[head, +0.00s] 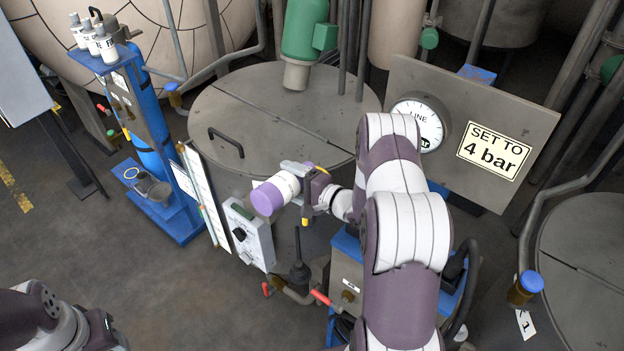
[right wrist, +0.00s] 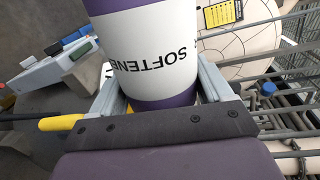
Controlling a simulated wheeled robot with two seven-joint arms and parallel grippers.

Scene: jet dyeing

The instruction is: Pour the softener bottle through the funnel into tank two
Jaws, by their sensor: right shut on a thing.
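The softener bottle (head: 285,186), white with purple ends, is in my right gripper (head: 312,190), in front of the middle tank (head: 265,100). It lies well tilted, with one purple end towards the lower left. In the right wrist view the bottle (right wrist: 150,55) sits between the two grey fingers (right wrist: 160,92), and its lettering is upside down. A dark cone-like piece with a thin stem (head: 299,272) stands below the bottle; I cannot tell whether it is the funnel. No tank is clearly marked two. Only a part of my left arm shows at the lower left; its gripper is out of view.
A blue stand (head: 180,215) at the left carries several white bottles (head: 92,40) on top. A grey control box (head: 250,238) is below the held bottle. A gauge panel (head: 540,125) stands right of my arm. Another tank (head: 590,235) and a blue-capped pipe (head: 530,283) are at the right.

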